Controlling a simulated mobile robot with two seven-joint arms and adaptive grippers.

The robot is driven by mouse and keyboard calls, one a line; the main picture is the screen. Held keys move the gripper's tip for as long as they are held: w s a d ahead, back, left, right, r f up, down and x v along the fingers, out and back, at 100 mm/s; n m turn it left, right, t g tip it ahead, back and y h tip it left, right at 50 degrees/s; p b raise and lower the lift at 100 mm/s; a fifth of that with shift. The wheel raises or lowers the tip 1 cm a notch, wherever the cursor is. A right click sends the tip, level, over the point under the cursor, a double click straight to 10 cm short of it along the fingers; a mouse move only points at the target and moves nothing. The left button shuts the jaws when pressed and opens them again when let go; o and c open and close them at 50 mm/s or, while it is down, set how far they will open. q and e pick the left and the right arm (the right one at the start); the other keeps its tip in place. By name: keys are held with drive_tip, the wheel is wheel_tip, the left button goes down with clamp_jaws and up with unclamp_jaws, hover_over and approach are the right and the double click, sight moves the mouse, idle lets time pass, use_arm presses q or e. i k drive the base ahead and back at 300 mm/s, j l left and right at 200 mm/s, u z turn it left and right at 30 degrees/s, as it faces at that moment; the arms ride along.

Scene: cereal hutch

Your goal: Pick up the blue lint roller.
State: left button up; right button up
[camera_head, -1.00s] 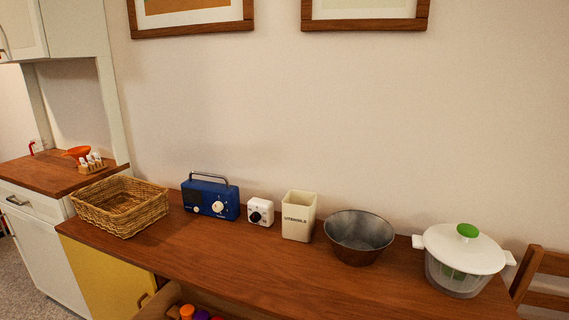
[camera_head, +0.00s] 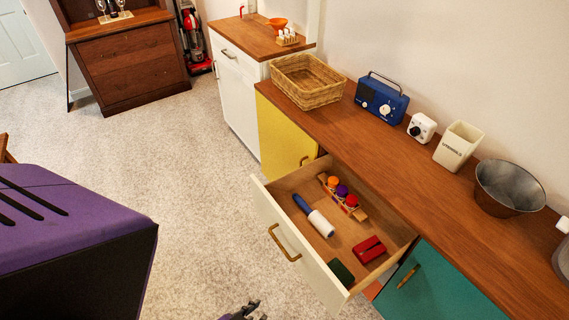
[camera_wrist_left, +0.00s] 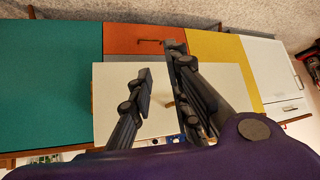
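The blue lint roller (camera_head: 314,215) lies in the open drawer (camera_head: 285,247), blue handle towards the back left and white roll towards the middle. In the left wrist view my left gripper (camera_wrist_left: 160,60) has its two dark fingers spread apart with nothing between them. It faces the cream drawer front (camera_wrist_left: 110,88) and its handle. A small dark gripper part shows at the bottom edge of the head view, in front of the drawer; I cannot tell its state there. My right gripper is not in view.
The drawer also holds a rack with colourful round-topped items (camera_head: 342,193), a red object (camera_head: 369,249) and a dark green object (camera_head: 341,272). A basket (camera_head: 308,80), radio (camera_head: 381,98), white timer (camera_head: 421,128), utensil holder (camera_head: 458,145) and metal bowl (camera_head: 508,188) stand on the counter.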

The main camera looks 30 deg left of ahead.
sight(322, 225)
drive_tip(key=u, duration=0.9)
drive_tip(key=i+l+z, duration=0.45)
drive_tip(key=k+z, duration=0.15)
drive_tip(key=k, duration=0.2)
drive_tip(key=i, duration=0.4)
drive_tip(key=l+u, duration=0.05)
